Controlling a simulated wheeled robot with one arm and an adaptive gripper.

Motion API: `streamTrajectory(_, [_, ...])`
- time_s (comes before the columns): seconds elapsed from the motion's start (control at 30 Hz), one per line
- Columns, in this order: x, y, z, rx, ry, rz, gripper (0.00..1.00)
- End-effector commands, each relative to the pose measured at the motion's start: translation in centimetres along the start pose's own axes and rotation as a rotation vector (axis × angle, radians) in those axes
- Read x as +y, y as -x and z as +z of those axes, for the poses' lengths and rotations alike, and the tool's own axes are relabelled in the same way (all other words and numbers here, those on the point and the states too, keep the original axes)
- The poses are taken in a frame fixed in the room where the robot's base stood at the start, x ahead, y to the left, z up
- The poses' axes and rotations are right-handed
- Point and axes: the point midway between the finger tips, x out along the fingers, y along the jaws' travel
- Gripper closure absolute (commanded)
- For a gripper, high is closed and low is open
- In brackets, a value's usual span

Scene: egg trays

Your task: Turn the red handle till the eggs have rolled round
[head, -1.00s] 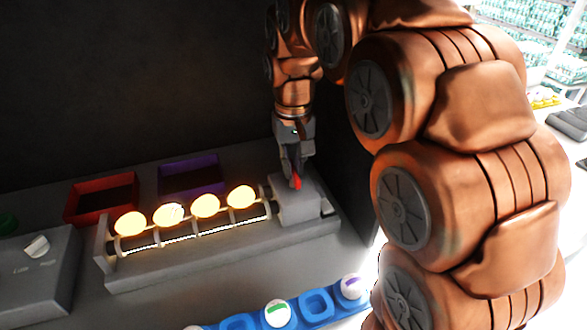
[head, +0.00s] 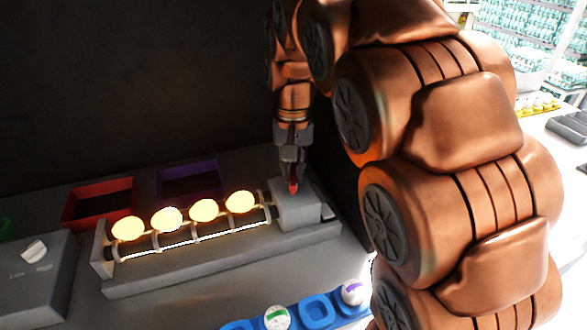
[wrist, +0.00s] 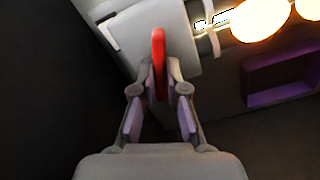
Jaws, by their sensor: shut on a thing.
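The red handle (head: 294,187) stands on top of the grey box at the right end of the roller stand (head: 190,262). My gripper (head: 292,172) comes down from above and is shut on the handle. In the wrist view the red handle (wrist: 159,62) sits between the two fingertips of my gripper (wrist: 160,88). Several glowing eggs (head: 204,210) lie in a row on the lit rollers. The wrist view shows some of these eggs (wrist: 260,18) at the upper right. The fingers hide part of the handle in the head view.
A red bin (head: 98,206) and a purple bin (head: 188,182) stand behind the rollers. A grey box with a white knob (head: 34,251) is at the left. A blue egg tray (head: 316,307) lies in front. A dark wall rises behind.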

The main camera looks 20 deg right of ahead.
Motion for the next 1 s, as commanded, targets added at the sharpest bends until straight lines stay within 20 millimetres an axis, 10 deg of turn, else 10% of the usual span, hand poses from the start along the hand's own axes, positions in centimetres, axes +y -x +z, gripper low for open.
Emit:
streamTrajectory(0.3, [0.0, -0.1, 0.1, -0.003, 0.001, 0.001, 0.63])
streamTrajectory(1.0, [0.0, 4.0, -0.1, 0.004, 0.001, -0.001, 0.62])
